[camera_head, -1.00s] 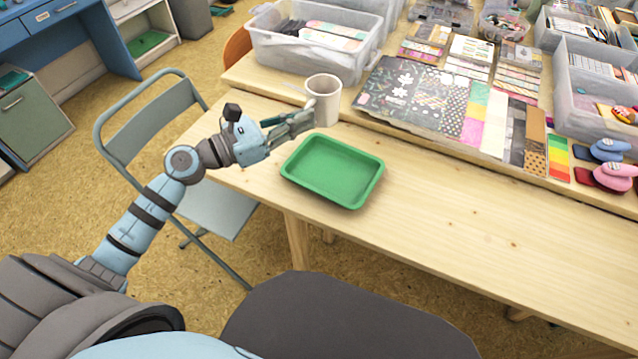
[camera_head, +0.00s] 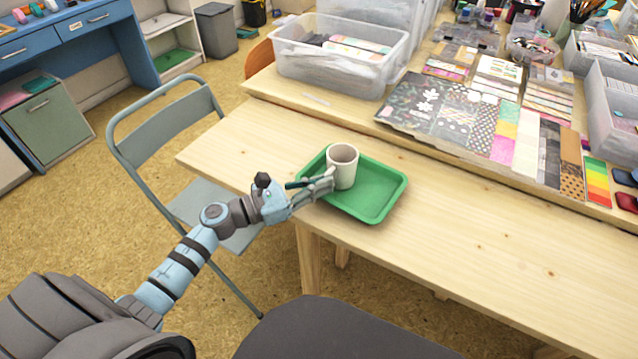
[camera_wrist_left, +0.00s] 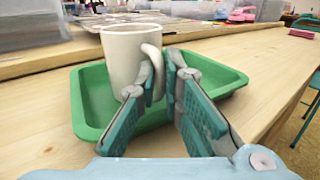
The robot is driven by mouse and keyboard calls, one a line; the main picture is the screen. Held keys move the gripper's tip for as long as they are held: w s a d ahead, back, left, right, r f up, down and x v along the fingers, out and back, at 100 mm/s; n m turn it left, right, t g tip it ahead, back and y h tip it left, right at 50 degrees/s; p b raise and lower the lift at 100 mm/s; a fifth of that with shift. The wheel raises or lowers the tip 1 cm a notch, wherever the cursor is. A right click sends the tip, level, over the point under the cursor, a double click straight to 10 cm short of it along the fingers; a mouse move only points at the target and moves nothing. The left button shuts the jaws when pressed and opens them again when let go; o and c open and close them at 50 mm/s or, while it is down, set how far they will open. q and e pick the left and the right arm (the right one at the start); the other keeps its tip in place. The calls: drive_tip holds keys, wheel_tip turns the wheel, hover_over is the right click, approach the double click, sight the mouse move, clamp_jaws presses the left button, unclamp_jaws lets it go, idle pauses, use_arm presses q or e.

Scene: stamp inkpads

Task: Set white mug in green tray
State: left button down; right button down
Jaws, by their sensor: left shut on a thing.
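The white mug (camera_head: 344,167) is upright over the left part of the green tray (camera_head: 382,207). In the left wrist view the mug (camera_wrist_left: 126,58) stands within the tray's outline, and the tray (camera_wrist_left: 92,97) shows around it. I cannot tell whether its base touches the tray floor. My left gripper (camera_head: 328,181) reaches in from the left and is shut on the mug's handle. In the left wrist view its fingertips (camera_wrist_left: 163,67) close around the handle, on the mug's right side. My right gripper is not in view.
The tray lies on a light wooden table (camera_head: 480,262) with clear room to its right. Behind it are patterned paper sheets (camera_head: 450,110) and a clear plastic bin (camera_head: 340,70) on a raised shelf. A folding chair (camera_head: 165,140) stands at the left.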

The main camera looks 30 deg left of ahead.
use_arm(q)
drive_tip(key=c, duration=1.7)
unclamp_jaws()
drive_tip(key=shift+f, duration=0.1)
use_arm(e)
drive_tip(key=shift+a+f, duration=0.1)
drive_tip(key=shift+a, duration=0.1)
use_arm(q)
drive_tip(key=v, duration=0.6)
drive_tip(key=shift+s+a, duration=0.1)
drive_tip(key=shift+s, duration=0.1)
drive_tip(key=p+v, duration=0.1)
drive_tip(key=v, duration=0.4)
drive_tip(key=shift+s+a, duration=0.15)
drive_tip(key=shift+s, duration=0.05)
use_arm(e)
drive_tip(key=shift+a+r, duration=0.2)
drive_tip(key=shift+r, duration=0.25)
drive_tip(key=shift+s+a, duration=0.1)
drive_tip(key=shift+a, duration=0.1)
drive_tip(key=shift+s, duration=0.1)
